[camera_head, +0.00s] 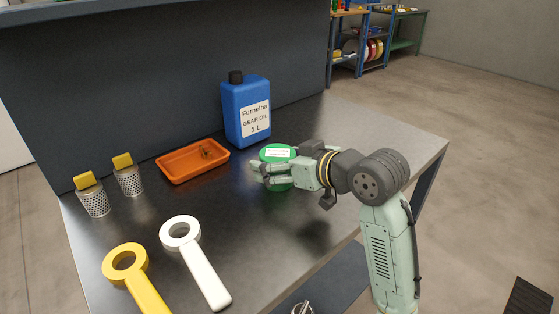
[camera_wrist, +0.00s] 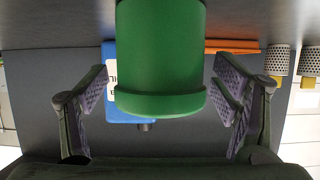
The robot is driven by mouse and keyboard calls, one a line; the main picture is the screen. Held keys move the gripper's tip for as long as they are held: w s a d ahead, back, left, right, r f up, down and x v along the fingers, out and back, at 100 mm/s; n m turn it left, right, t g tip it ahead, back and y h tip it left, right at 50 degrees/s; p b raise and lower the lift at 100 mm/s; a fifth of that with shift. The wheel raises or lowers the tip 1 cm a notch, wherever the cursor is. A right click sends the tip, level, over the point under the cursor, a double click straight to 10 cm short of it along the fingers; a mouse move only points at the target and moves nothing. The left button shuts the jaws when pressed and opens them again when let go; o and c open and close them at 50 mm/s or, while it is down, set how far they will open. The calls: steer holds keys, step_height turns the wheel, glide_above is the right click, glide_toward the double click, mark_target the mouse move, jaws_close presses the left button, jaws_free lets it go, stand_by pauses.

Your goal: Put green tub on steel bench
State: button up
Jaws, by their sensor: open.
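The green tub (camera_head: 278,152) stands upright on the dark steel bench (camera_head: 310,120), in front of the blue bottle. It has a white label on top and is partly hidden by my gripper in the head view. In the wrist view the green tub (camera_wrist: 160,55) fills the upper middle, seen upside down. My gripper (camera_head: 268,173) is at the tub, with its fingers (camera_wrist: 170,100) open on either side of it. A gap shows on each side in the wrist view.
A blue gear oil bottle (camera_head: 246,112) stands behind the tub. An orange tray (camera_head: 193,171) and two perforated cylinders with yellow tops (camera_head: 130,180) are to the left. A yellow ring wrench (camera_head: 136,272) and a white one (camera_head: 200,262) lie in front. The bench's right end is clear.

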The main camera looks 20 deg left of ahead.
steer(key=shift+r, duration=0.15)
steer(key=b+v, duration=0.1)
steer(key=v, duration=1.1)
steer(key=shift+b, duration=0.35)
